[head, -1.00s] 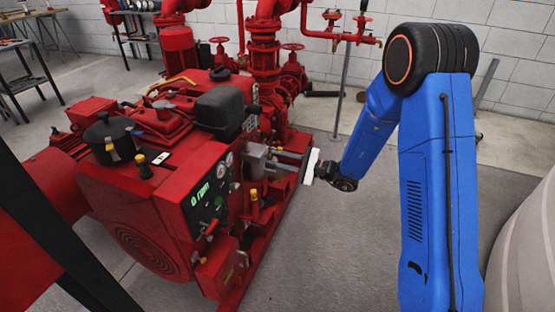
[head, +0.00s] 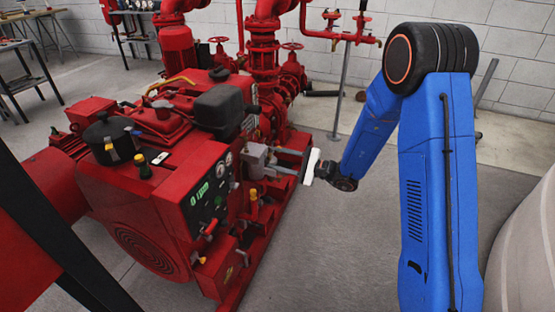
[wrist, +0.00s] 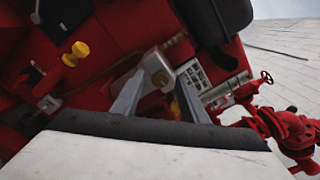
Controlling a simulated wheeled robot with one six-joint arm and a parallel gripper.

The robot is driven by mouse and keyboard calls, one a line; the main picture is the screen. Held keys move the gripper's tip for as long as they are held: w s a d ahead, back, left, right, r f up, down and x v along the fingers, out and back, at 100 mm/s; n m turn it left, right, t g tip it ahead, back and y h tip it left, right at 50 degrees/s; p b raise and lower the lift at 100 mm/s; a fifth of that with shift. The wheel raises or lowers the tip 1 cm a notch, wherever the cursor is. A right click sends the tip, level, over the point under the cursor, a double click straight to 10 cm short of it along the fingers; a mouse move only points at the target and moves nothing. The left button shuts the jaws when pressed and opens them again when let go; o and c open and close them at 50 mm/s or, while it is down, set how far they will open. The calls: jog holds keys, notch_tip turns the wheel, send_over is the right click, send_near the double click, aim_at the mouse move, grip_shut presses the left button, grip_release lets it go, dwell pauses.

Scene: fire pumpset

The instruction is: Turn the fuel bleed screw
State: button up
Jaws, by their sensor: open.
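My gripper (head: 276,161) is at the right side of the red engine, with its two grey fingers pointing left at a small grey box-like part (head: 255,158). In the wrist view my gripper (wrist: 160,84) is open, its fingers spread on either side of a light grey block with a round bolt-like head (wrist: 157,73). This may be the fuel bleed screw, but I cannot be sure. I cannot tell whether the fingers touch it. The white and black gripper body hides the lower part of the wrist view.
The red engine (head: 150,215) carries a control panel (head: 208,195) and a black housing (head: 220,110). A yellow knob (wrist: 76,53) shows in the wrist view. Red pipes and valves (head: 265,50) stand behind. The grey floor (head: 330,240) right of the engine is clear.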

jog(key=v, duration=1.7)
jog(key=shift+d, duration=0.15)
jog(key=s+a+r+n+g+h, duration=0.25)
jog(key=s+r+n+g, duration=0.3)
jog(key=s, duration=0.55)
jog(key=s+d+r+n+g+h, duration=0.1)
jog(key=s+r+n+h, duration=0.15)
jog(key=s, duration=0.45)
jog(key=s+d+r+n+g+h, duration=0.1)
jog(key=s+d+n+h, duration=0.15)
jog(key=s, duration=0.45)
jog(key=s+d+r+n+t+h, duration=0.1)
jog(key=s+d+r+t+h, duration=0.1)
jog(key=d, duration=0.4)
jog(key=s+d+r+n+t+h, duration=0.1)
jog(key=s+d+r+t+h, duration=0.2)
jog(key=s+d+h, duration=0.3)
jog(key=shift+d+r+t+h, duration=0.25)
jog(key=shift+d+t+h, duration=0.3)
jog(key=shift+d+h, duration=0.25)
